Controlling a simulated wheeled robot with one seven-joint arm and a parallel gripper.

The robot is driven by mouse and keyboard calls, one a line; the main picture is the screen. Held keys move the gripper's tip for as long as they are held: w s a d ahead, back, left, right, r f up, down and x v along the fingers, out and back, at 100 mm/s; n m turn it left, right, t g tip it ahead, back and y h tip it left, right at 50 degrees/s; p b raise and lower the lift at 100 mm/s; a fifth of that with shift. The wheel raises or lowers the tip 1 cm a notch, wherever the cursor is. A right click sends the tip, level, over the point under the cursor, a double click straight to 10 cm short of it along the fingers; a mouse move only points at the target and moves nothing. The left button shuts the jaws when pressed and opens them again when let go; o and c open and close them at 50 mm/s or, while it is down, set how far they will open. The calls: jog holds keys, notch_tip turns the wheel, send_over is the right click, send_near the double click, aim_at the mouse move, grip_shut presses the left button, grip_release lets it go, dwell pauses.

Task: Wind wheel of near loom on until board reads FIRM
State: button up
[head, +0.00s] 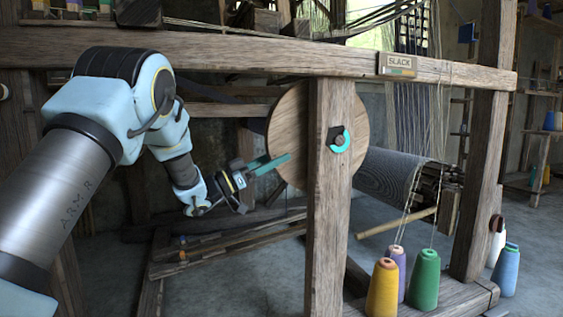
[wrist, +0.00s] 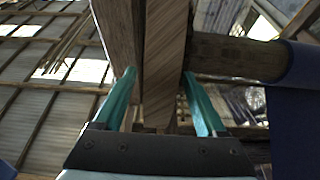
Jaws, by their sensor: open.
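The round wooden wheel (head: 285,125) stands on edge behind the loom's front post (head: 330,220). The post covers part of its right side. The board (head: 398,64) on the top beam reads SLACK. My gripper (head: 282,160) is at the wheel's lower left, its teal fingers pointing right towards the rim. In the wrist view my gripper (wrist: 161,85) is open, one finger on each side of upright wood that looks like the wheel's edge (wrist: 165,60). I cannot tell whether either finger touches it.
A dark patterned cloth roll (head: 388,178) lies right of the post. Orange (head: 382,288), purple and green (head: 424,280) thread cones stand at the lower right, with threads rising from them. A wooden beam (wrist: 235,58) crosses at right in the wrist view.

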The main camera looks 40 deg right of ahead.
jog(key=shift+x, duration=1.05)
grip_shut()
dwell(0.7)
